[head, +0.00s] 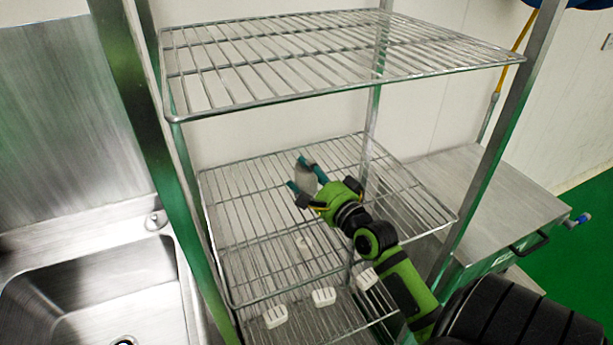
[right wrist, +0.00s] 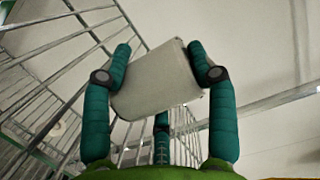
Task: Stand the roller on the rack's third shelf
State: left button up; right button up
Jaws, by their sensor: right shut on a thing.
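The roller (head: 305,180) is a plain pale grey cylinder. My right gripper (head: 304,174) is shut on it, with teal fingers on both sides. In the right wrist view the roller (right wrist: 158,82) sits tilted between the fingers (right wrist: 160,62). In the head view the roller is over the left-middle part of the rack's middle visible wire shelf (head: 425,205). I cannot tell whether it touches the wires. The rack (head: 487,185) also has a wire shelf above (head: 330,60) and one below. My left gripper is not in view.
Several small white blocks, one of them (head: 324,297), show at the lower shelf (head: 300,325). A steel sink (head: 100,290) stands left of the rack. A steel-topped cabinet (head: 490,200) stands to the right. The middle shelf looks clear around the gripper.

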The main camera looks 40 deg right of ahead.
jog(key=shift+f+b, duration=0.3)
jog(key=shift+f, duration=0.3)
jog(key=o, duration=1.3)
jog(key=shift+c, duration=0.2)
jog(key=shift+r, duration=0.1)
jog(key=shift+r+p, duration=0.3)
jog(key=shift+r, duration=0.1)
jog(key=shift+s, duration=0.25)
jog(key=s+b, duration=0.1)
jog(key=s, duration=0.2)
jog(key=s+b, duration=0.1)
jog(key=s, duration=0.2)
jog(key=s+a+b, duration=0.1)
jog(key=s, duration=0.2)
jog(key=shift+s+f, duration=0.15)
jog(key=shift+s, duration=1.1)
